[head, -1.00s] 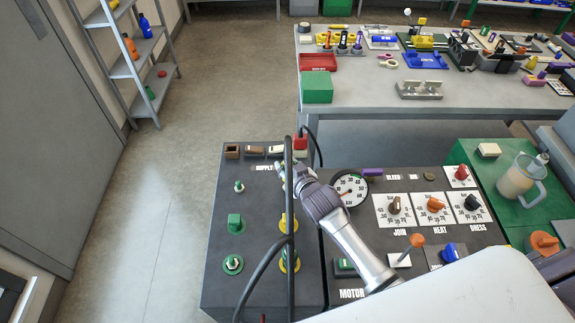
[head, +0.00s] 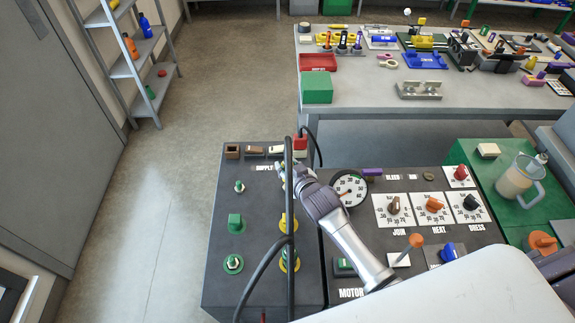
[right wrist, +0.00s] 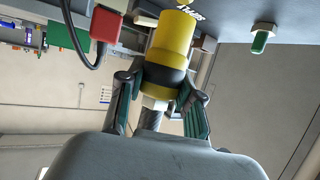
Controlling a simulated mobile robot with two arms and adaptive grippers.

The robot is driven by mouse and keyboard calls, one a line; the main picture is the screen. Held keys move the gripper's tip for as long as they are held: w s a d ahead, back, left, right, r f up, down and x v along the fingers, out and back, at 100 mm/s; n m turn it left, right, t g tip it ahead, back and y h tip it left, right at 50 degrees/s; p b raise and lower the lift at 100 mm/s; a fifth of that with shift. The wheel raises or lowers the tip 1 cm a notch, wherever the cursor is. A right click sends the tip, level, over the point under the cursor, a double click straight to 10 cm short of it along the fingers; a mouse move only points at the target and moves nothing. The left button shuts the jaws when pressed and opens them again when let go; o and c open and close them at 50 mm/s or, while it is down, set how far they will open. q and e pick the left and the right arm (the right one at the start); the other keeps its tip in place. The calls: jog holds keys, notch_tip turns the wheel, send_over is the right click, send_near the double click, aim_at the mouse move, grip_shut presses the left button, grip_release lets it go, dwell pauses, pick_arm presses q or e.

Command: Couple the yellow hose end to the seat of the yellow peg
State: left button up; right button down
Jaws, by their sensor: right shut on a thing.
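My right gripper (right wrist: 162,98) is shut on the yellow hose end (right wrist: 171,42), a yellow cylinder with a black collar. In the head view the right gripper (head: 286,170) is at the upper right of the left panel, by the SUPPLY label. In the right wrist view the yellow end points at the dark panel, close to it. The seat of the yellow peg cannot be made out there; the hose end and gripper cover that spot, so I cannot tell whether they touch. A black hose (head: 264,266) loops down over the panel. My left gripper is not in view.
A green-tipped peg (head: 239,186) stands left of the gripper; it also shows in the right wrist view (right wrist: 261,39). Green fittings (head: 235,222) and yellow fittings (head: 291,264) sit lower on the panel. A red block (right wrist: 107,25) with a black cable and a gauge (head: 350,188) are close by.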

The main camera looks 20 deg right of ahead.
jog(key=shift+f+b, duration=1.65)
jog(key=shift+f, duration=0.55)
jog(key=c, duration=0.7)
grip_release()
jog(key=v, duration=1.2)
